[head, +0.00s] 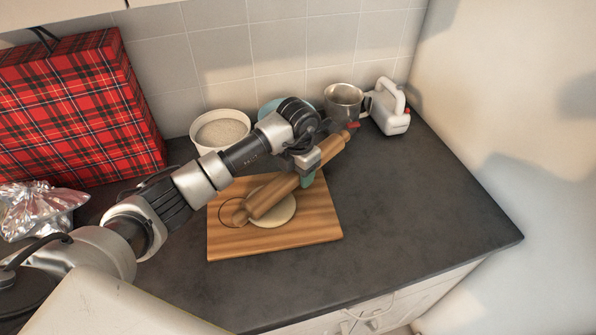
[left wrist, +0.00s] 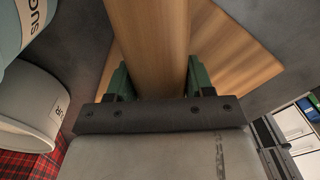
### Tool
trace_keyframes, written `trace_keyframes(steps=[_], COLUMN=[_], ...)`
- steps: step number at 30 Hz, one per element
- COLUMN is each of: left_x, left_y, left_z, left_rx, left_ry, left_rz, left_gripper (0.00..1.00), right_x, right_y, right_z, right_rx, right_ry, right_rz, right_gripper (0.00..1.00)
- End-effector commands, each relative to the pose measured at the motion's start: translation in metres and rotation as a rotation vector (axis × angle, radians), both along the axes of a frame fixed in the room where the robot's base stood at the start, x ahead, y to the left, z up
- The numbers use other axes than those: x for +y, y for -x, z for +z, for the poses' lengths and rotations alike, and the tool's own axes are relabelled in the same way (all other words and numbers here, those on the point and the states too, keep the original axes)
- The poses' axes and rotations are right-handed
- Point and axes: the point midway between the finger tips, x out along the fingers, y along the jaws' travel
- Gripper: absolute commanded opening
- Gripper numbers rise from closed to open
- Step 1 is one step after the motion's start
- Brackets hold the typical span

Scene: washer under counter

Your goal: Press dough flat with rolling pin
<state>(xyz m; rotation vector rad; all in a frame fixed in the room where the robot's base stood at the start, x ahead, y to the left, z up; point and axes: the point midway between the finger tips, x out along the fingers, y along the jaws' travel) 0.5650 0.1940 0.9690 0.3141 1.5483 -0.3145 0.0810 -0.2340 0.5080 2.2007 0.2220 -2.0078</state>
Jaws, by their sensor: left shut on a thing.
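The wooden rolling pin (head: 272,192) lies diagonally over the cutting board (head: 318,225) in the head view, its near end above the pale dough (head: 285,212). The dough is a flat round disc on the board, partly covered by the pin. My left gripper (head: 307,178) is shut on the rolling pin toward its far half. In the left wrist view the pin (left wrist: 150,45) runs between the green finger pads of the gripper (left wrist: 150,80). I cannot tell whether the pin touches the dough. My right gripper is not in view.
A red plaid bag (head: 75,110) and a crumpled foil bag (head: 35,208) stand left. The right counter (head: 430,200) is clear.

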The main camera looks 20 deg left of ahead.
Motion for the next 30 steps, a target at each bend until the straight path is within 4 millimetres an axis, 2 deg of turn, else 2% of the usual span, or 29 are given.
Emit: trace_keyframes(steps=[19,30], left_x=[0.000,0.000], left_y=[-0.001,0.000], left_z=[0.058,0.061], left_rx=[-0.004,-0.001], left_ry=[-0.001,0.000], left_rz=[0.000,0.000], left_gripper=[0.24,0.24], right_x=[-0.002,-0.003], right_y=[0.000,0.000], right_z=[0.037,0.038], right_rx=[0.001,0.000], right_ry=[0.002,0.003], right_rz=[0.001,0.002], right_gripper=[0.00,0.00])
